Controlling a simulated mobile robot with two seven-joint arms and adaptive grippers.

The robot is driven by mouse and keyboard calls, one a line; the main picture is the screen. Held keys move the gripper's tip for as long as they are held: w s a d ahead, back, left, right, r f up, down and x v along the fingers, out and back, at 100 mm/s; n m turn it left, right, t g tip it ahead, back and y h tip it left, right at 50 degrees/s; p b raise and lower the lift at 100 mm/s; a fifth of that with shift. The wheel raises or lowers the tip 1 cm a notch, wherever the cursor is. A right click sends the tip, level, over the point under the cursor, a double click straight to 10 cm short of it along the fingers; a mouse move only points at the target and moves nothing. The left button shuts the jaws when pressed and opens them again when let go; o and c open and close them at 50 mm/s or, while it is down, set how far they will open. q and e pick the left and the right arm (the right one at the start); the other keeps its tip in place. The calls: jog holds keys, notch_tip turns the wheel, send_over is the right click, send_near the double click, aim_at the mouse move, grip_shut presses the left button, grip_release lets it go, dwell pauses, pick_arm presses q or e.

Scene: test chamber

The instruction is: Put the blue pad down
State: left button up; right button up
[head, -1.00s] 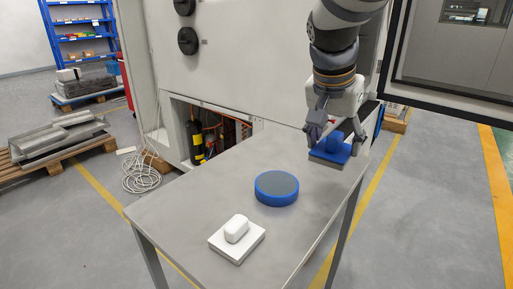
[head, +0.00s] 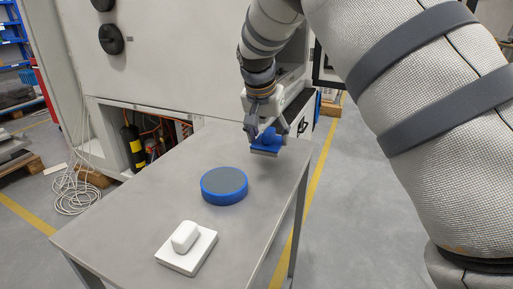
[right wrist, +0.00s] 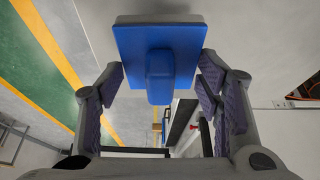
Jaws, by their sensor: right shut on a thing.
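The blue pad (head: 263,151) is a flat block with a grey lower layer and a raised blue handle. My right gripper (head: 266,136) is shut on its handle, at the far right part of the grey table (head: 130,215). Whether the pad's underside touches the table top or hangs just above it I cannot tell. In the right wrist view, the blue pad (right wrist: 188,42) shows at the top, with its handle between the fingers of the right gripper (right wrist: 160,82). My left gripper is not in view.
A round blue disc with a grey top (head: 224,184) lies mid-table. A white block on a white square base (head: 186,248) stands near the front. A large pale machine cabinet (head: 170,70) stands behind the table. The table top between disc and pad is clear.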

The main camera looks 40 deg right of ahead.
aim_at(268, 146)
jog(key=shift+w+d+f, duration=0.4)
jog(key=shift+w+f, duration=0.1)
jog(key=shift+f, duration=0.2)
jog(key=f, duration=0.3)
jog(key=shift+w+d+f, duration=0.1)
jog(key=shift+w, duration=0.1)
jog(key=shift+c, duration=0.9)
jog(key=o, duration=1.2)
jog(key=shift+f, duration=0.35)
jog(key=v, duration=1.2)
jog(key=shift+r, duration=0.25)
jog(key=shift+f, duration=0.1)
